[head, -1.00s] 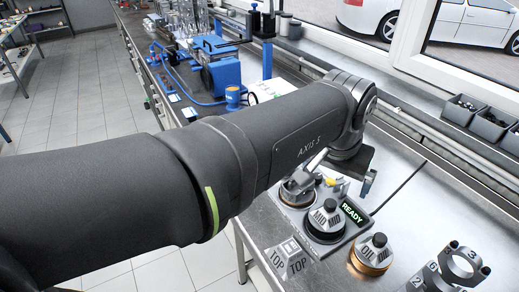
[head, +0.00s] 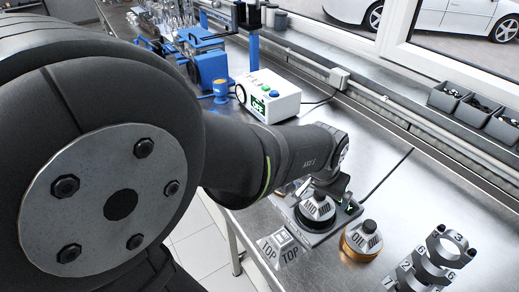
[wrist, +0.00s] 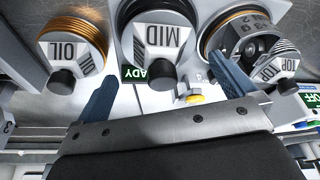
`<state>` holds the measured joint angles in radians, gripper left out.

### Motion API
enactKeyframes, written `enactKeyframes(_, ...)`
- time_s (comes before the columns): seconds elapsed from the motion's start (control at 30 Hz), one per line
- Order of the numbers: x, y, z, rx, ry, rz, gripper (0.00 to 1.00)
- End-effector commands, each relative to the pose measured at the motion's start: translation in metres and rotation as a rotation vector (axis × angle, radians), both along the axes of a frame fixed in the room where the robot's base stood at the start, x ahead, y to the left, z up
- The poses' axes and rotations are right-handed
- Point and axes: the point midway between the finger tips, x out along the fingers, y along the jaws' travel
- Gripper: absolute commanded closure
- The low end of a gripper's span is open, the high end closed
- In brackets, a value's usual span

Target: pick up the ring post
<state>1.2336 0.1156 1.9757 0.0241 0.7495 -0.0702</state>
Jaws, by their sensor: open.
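Nothing in view is labelled as a ring post, and I cannot tell which piece it is. Several capped round pieces stand here: OIL with copper-coloured rings (wrist: 72,38), MID with a dark ring (wrist: 160,40), and a grey TOP piece (wrist: 278,64), tilted in the wrist view. A copper-ringed round piece (wrist: 207,38) stands beside TOP. The head view shows MID (head: 316,207) and OIL (head: 362,238). My gripper (wrist: 167,68) is open, its blue fingers apart and empty. The MID piece shows beyond and between them.
A READY display (wrist: 133,73) and yellow button (wrist: 194,98) are by MID. Numbered metal clamps (head: 435,262) stand at right. A white control box (head: 268,97) reads OFF. Grey bins (head: 485,112) line the window side. Bare bench lies behind OIL.

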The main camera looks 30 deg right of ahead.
Motion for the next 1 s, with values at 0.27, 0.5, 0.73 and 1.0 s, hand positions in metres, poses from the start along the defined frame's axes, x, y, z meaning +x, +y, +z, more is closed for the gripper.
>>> enactKeyframes(0.27,0.005,-0.005,-0.037,0.004,0.002,0.000,0.00)
enactKeyframes(0.5,0.006,-0.008,-0.042,0.001,0.001,0.001,0.00)
enactKeyframes(0.73,0.006,-0.008,-0.042,0.001,0.001,0.001,0.26)
enactKeyframes(1.0,0.006,-0.008,-0.042,0.000,0.000,0.001,0.46)
